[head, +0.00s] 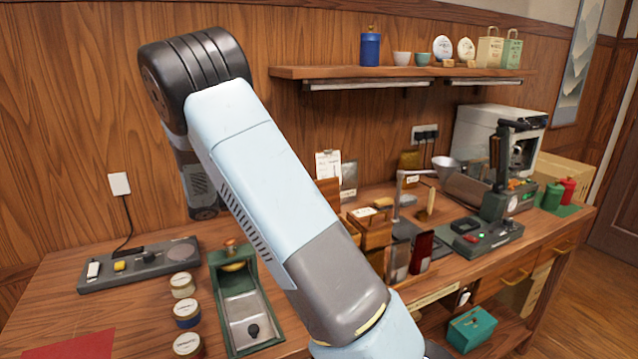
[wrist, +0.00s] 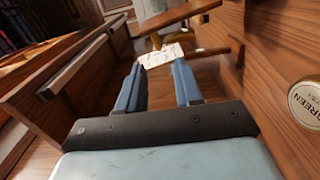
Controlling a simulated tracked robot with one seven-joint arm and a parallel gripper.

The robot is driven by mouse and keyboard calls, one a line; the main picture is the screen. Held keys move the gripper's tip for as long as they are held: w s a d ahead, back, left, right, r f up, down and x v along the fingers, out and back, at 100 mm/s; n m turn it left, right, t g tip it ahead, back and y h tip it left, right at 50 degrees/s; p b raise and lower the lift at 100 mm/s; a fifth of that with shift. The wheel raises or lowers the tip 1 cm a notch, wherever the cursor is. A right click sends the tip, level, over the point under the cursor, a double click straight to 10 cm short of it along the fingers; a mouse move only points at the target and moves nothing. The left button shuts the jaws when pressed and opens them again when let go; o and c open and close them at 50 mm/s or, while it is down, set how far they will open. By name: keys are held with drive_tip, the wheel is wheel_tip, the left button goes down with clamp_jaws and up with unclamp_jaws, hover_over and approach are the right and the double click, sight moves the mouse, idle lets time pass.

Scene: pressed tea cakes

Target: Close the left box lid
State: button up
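In the wrist view my gripper (wrist: 158,66) has its two blue fingers apart with nothing held between them. Just beyond the fingertips are a white label (wrist: 160,56), a small brass knob (wrist: 155,41) and a slanting wooden board (wrist: 180,14), which looks like a raised lid. I cannot tell whether the fingers touch any of it. In the head view my arm hides my gripper. Right of the arm stands a wooden box (head: 373,238) with a white label, and an upright brown wooden panel (head: 328,191) is partly hidden behind the arm. Which box is the left one is unclear.
A round tin marked GREEN (wrist: 304,108) is at right in the wrist view. A green tray (head: 275,290) lies left of my arm.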

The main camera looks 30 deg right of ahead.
sight(320, 183)
drive_tip(key=d, duration=1.3)
drive_tip(key=shift+w+d+f, duration=0.1)
drive_tip(key=shift+w+f, duration=0.05)
drive_tip(key=shift+w, duration=0.2)
drive_tip(key=c, duration=0.6)
drive_tip(key=shift+s, duration=0.1)
clamp_jaws()
drive_tip(key=shift+f, duration=0.15)
